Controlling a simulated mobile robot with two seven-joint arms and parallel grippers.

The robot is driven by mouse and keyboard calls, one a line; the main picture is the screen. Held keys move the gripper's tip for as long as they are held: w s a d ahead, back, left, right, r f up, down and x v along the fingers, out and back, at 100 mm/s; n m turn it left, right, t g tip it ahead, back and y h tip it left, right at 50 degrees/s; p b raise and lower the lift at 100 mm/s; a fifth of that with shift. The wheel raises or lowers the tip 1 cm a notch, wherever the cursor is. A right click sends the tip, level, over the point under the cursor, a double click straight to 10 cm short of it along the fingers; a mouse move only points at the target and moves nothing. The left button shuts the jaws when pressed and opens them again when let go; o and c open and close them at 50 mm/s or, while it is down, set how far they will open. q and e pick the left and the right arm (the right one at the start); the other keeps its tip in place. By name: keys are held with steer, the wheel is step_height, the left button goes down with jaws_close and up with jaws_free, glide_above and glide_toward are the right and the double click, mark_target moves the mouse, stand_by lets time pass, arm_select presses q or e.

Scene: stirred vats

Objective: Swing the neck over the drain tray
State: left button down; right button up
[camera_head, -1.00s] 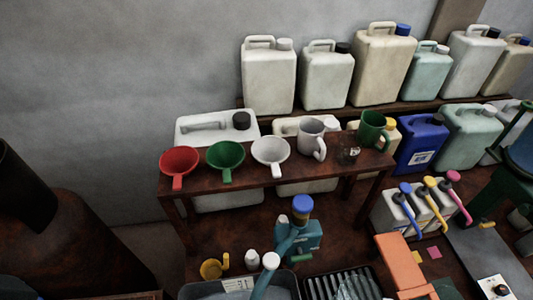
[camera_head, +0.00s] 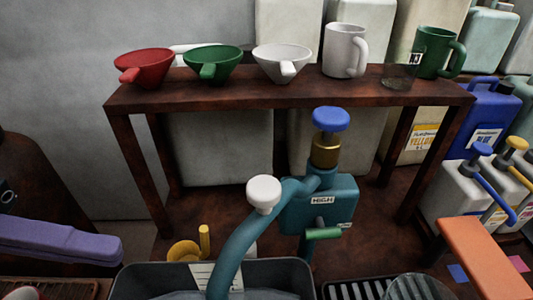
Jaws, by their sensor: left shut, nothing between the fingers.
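The teal neck (camera_head: 235,246) rises from a teal block marked HIGH (camera_head: 320,205), bends under a white knob (camera_head: 263,194) and runs down over the grey basin (camera_head: 275,275); its lower end is cut off by the picture's edge. A blue cap (camera_head: 331,119) tops the block, and a green handle (camera_head: 323,234) sticks out below. The black slatted drain tray (camera_head: 345,290) is right of the basin, partly cut off. My left gripper (camera_head: 112,250), purple, comes in from the left, shut and empty, apart from the neck. I cannot make out my right gripper.
A brown shelf (camera_head: 280,94) behind holds red, green and white funnels, mugs and a glass. A clear round vessel (camera_head: 418,288) and an orange slab (camera_head: 485,258) are at right, near pump bottles (camera_head: 460,195).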

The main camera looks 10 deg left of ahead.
arm_select(q)
steer(key=w+a+n+t+h+b, duration=0.1)
steer(key=w+a+n+t+b, duration=0.2)
steer(key=w+a+t+b, duration=0.1)
steer(key=shift+w+a+f+t+h+b, duration=0.3)
steer(key=shift+w+a+f+b, duration=0.15)
steer(key=shift+w+a+b, duration=0.4)
arm_select(e)
step_height(320, 180, down, 8)
steer(key=shift+w+d, duration=0.3)
steer(key=shift+d, duration=0.15)
arm_select(q)
steer(key=shift+w+d, duration=0.2)
steer(key=shift+d, duration=0.05)
arm_select(e)
steer(key=shift+r, duration=0.1)
arm_select(q)
steer(key=p, duration=0.3)
glide_toward(277, 213)
steer(key=w+r, duration=0.4)
steer(key=w, duration=0.1)
steer(key=shift+s+d+f+p, duration=0.25)
steer(key=shift+d+p, duration=0.25)
steer(key=shift+d, duration=0.15)
steer(key=shift+s+d+f+p, duration=0.2)
steer(key=shift+d+p, duration=0.3)
steer(key=shift+d, duration=0.1)
arm_select(e)
steer(key=shift+r, duration=2.35)
